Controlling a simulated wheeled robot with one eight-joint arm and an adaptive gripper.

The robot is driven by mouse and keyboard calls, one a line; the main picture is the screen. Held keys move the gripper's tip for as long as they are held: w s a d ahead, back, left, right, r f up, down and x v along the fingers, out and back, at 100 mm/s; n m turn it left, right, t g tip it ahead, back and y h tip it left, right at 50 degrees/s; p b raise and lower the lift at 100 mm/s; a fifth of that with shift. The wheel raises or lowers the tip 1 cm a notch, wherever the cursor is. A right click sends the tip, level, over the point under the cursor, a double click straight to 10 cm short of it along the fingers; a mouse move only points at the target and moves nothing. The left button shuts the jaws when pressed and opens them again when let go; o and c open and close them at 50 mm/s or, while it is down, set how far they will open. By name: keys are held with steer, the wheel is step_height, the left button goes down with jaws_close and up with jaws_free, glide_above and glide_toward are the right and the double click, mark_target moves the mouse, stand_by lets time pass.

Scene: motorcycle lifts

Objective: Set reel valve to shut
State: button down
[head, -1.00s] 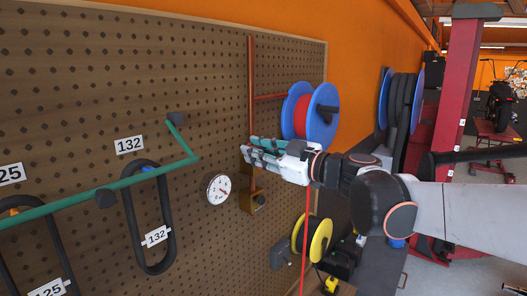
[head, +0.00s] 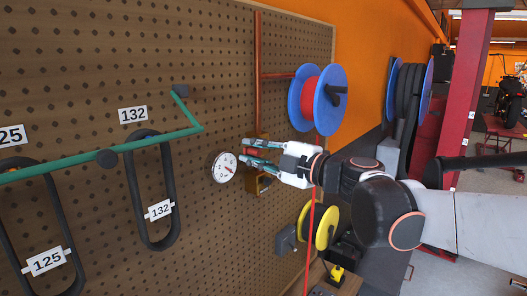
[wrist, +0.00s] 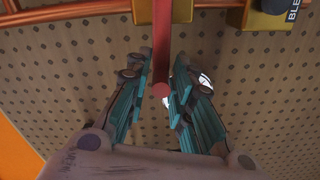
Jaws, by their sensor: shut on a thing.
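The reel valve has a brass body (head: 264,183) on the copper pipe line of the pegboard, partly hidden by my gripper in the head view. Its red lever (wrist: 161,45) extends from a brass block at the top of the wrist view down between my fingers. My gripper (head: 247,152) reaches in from the right, and its teal fingers are shut on the lever, one on each side. In the wrist view my gripper (wrist: 162,82) surrounds the lever's end. The exact contact points are hard to see.
A white gauge (head: 223,167) sits just left of the fingers. A second brass block (wrist: 268,17) with a partly cut-off label is at upper right in the wrist view. A blue reel (head: 331,105) and a yellow reel (head: 329,223) are close to my arm.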

steer(key=shift+s+a+f+n, duration=0.1)
steer(key=shift+f+n, duration=0.35)
steer(key=shift+n, duration=0.05)
steer(key=shift+f, duration=0.1)
steer(key=c, duration=1.6)
jaws_free()
steer(key=shift+o, duration=0.2)
steer(key=shift+s+d, duration=0.1)
steer(key=shift+d, duration=0.15)
steer(key=v, duration=0.7)
